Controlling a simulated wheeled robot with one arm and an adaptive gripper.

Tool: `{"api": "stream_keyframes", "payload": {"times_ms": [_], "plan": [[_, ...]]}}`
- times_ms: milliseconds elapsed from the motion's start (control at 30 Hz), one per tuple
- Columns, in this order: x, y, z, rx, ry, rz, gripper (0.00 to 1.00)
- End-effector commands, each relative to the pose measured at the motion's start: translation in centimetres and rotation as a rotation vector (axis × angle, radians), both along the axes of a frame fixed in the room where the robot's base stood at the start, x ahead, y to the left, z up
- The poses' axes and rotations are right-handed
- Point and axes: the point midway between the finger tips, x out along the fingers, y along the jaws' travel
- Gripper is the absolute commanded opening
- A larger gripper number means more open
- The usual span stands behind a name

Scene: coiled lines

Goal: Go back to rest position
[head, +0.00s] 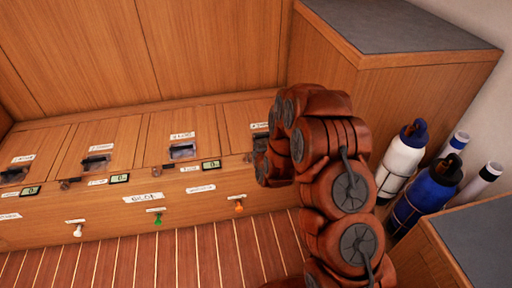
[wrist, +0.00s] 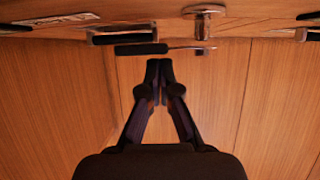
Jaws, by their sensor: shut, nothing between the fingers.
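My gripper (wrist: 159,68) is in the wrist view, with its two dark fingers together and nothing between them. Wooden panelling (wrist: 220,100) fills the view behind the fingers. A dark bar (wrist: 140,49) on a thin metal piece lies just beyond the fingertips; I cannot tell whether they touch it. A metal knob (wrist: 203,11) is above and to the right. In the head view my reddish-brown arm is folded at the right of centre, over the right end of the wooden bench (head: 110,215). The gripper is hidden there behind the arm.
The bench has several labelled lids with dark latches (head: 183,151) and small displays (head: 119,178). White (head: 77,228), green (head: 157,217) and orange (head: 238,205) pegs are on its front. A grey-topped cabinet (head: 410,42), a white bottle (head: 400,160) and a blue bottle (head: 425,197) stand right of my arm.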

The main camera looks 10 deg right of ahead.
Motion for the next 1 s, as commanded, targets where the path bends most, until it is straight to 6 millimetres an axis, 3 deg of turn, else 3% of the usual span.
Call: {"api": "stream_keyframes", "payload": {"times_ms": [267, 567, 767, 1000], "plan": [[-3.1, 0.0, 1.3, -0.001, 0.004, 0.0, 0.0], [-3.7, 0.0, 2.0, 0.0, 0.004, 0.001, 0.0], [-4.2, 0.5, 5.1, 0.01, 0.068, 0.017, 0.0], [-6.1, 1.1, 10.4, 0.026, 0.198, 0.044, 0.0]]}}
